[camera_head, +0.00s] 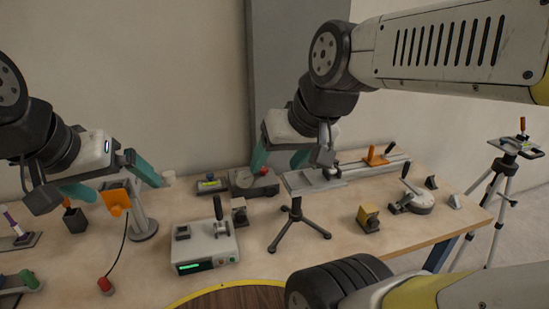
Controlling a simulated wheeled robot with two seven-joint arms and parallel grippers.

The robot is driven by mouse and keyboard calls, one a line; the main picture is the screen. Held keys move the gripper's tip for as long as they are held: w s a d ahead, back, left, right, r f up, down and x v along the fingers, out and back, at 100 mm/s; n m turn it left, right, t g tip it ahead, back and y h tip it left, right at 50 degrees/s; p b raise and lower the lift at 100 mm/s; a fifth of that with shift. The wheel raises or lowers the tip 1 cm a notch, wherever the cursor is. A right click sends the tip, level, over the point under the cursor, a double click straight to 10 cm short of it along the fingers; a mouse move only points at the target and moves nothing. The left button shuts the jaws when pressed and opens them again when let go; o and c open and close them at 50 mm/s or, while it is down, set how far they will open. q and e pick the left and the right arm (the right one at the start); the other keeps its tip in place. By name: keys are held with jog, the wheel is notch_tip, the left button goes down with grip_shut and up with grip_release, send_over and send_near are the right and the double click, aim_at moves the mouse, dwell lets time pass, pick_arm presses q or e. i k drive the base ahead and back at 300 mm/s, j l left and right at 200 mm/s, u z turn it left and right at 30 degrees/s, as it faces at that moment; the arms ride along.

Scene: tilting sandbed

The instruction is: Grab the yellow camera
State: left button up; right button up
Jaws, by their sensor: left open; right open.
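A small yellow camera (368,218) stands on the right half of the wooden table, near the front edge. It looks like a yellow box with a dark part on its front side. My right gripper (279,160) is open with teal fingertips. My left gripper (113,183) is open over the left part of the table, far from the camera.
A small tripod (297,220) with a flat top stands left of the camera. A white box with a green display (205,246) and an orange-headed lamp (116,198) stand further left. A round grey device (411,202) is right of the camera. A tall tripod (498,195) stands beyond the table.

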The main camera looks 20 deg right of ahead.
aim_at(366, 217)
jog(key=l+z, duration=0.1)
jog(key=z, duration=0.4)
jog(key=l+z, duration=0.1)
jog(key=z, duration=0.9)
jog(key=l+u, duration=0.25)
jog(key=u, duration=0.15)
jog(key=l+u, duration=0.3)
jog(key=u, duration=0.15)
